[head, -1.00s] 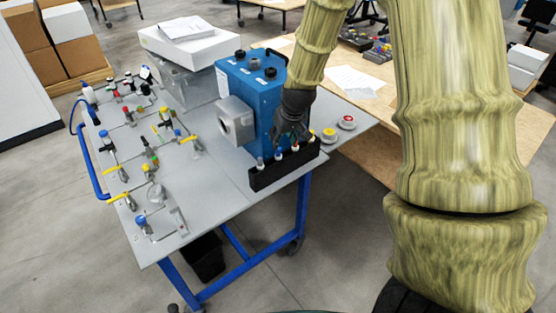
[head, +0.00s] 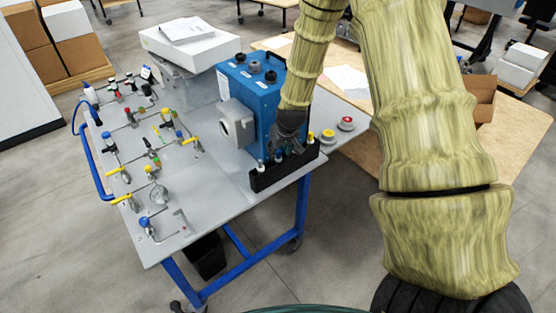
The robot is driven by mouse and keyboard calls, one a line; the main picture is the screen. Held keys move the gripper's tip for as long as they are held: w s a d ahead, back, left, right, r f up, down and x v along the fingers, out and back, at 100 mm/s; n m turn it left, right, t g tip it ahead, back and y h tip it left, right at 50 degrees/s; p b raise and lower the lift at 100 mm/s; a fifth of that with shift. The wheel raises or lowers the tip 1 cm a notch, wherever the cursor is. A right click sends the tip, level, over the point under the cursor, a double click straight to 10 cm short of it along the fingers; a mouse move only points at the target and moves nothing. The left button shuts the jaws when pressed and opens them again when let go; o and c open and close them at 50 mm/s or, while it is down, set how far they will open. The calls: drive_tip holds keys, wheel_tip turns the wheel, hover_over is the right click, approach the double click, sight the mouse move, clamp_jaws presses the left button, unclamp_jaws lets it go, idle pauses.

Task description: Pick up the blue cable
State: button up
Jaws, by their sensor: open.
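My gripper (head: 287,145) is dark and points down over the black rack (head: 286,174) at the front edge of the cart's grey top. It is open; its fingers are small and partly blend with the dark rack. A thin blue cable (head: 74,117) also loops at the cart's far left edge, well away from my gripper. I cannot tell which of these is the blue cable of the task.
A blue analyser box (head: 250,95) stands just behind the rack, close to my gripper. Valves and fittings (head: 150,150) fill the cart's left half. Red and yellow buttons (head: 346,124) sit to the right. A wooden table (head: 350,150) lies beyond.

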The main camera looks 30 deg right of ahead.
drive_tip(key=shift+x, duration=0.95)
drive_tip(key=c, duration=0.9)
drive_tip(key=shift+r, duration=0.15)
drive_tip(key=shift+r+p, duration=0.3)
drive_tip(key=shift+r, duration=12.1)
